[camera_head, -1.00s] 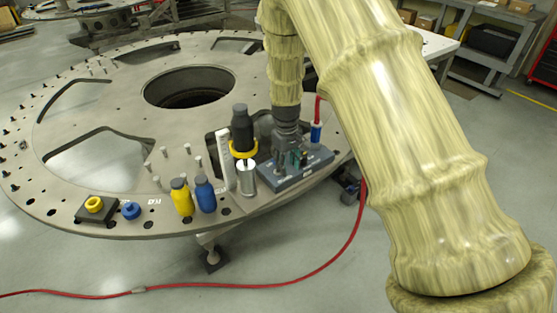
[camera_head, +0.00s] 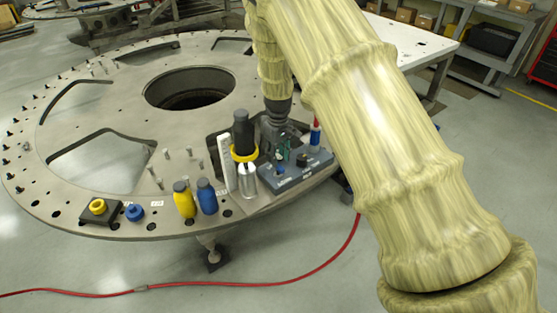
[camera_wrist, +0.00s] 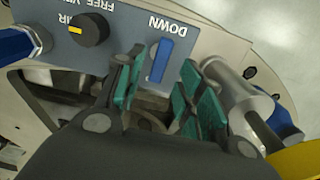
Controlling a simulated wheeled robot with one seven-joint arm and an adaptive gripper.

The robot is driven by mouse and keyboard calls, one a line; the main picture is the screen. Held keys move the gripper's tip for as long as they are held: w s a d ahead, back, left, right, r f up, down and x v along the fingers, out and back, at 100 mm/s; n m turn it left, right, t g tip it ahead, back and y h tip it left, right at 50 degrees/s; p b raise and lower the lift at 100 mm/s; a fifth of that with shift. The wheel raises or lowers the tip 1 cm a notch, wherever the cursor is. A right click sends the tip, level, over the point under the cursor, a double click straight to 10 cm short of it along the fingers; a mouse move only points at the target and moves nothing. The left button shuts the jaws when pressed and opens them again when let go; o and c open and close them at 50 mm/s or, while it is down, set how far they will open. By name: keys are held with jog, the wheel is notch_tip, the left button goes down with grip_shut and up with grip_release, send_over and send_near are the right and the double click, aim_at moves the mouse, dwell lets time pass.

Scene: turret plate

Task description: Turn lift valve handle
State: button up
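The lift valve handle appears to be the blue bar (camera_wrist: 160,60) beside the DOWN label in the wrist view. It sits on a grey-blue control box (camera_wrist: 210,22), also seen in the head view (camera_head: 312,171) at the plate's right front edge. My gripper (camera_wrist: 162,82) is open, its teal-padded fingers on either side of the lower end of the bar. I cannot tell whether they touch it. In the head view my gripper (camera_head: 281,152) hangs over the left part of the box. A black knob (camera_wrist: 88,30) with a yellow mark is left of the bar.
A black-topped cylinder (camera_head: 243,130) with a yellow ring stands close left of my gripper. Yellow (camera_head: 183,200) and blue (camera_head: 207,197) bottle-shaped parts stand on the round metal plate (camera_head: 100,222). A red hose (camera_head: 335,262) runs over the floor.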

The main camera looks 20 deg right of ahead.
aim_at(278, 170)
jog(key=shift+f+p, duration=0.6)
jog(key=shift+f, duration=1.25)
grip_shut()
